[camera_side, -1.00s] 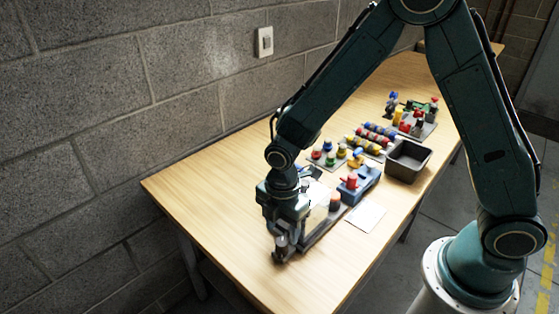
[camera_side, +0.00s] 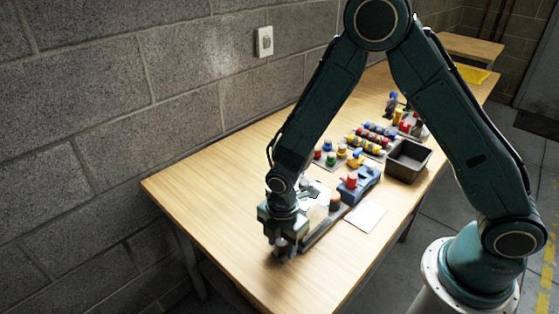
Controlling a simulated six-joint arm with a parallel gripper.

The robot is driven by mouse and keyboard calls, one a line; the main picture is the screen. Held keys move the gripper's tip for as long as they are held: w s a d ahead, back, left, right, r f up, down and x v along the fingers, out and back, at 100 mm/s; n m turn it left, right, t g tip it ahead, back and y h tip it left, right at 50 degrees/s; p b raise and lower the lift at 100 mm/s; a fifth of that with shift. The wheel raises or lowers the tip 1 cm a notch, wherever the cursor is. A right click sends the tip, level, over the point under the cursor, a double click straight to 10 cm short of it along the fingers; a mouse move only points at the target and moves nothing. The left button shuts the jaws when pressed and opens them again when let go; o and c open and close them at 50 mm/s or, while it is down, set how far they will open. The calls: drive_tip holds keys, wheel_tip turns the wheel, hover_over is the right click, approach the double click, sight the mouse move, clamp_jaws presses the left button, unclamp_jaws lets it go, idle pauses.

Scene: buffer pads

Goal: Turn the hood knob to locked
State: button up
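My gripper (camera_side: 283,252) is low over the near left part of the table, pointing down at the near left end of a grey base (camera_side: 325,228). A pale, partly clear box (camera_side: 315,194), which may be the hood, stands on this base just right of and behind my gripper. A dark knob-like piece with a brownish top (camera_side: 335,201) stands at the box's right side. I cannot tell whether it is the hood knob or whether the knob is hidden behind my gripper. The fingers are dark and small, so their opening and any contact are unclear.
A blue block with a red top (camera_side: 352,185), a white sheet (camera_side: 366,217) and a dark empty bin (camera_side: 408,160) are to the right. Several coloured parts stand on racks (camera_side: 370,138) farther back. The wooden table (camera_side: 215,190) is clear at left, below the block wall.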

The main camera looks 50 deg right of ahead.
drive_tip(key=c, duration=0.7)
drive_tip(key=shift+m, duration=2.9)
drive_tip(key=o, duration=1)
drive_tip(key=shift+c, duration=0.2)
drive_tip(key=shift+r, duration=0.2)
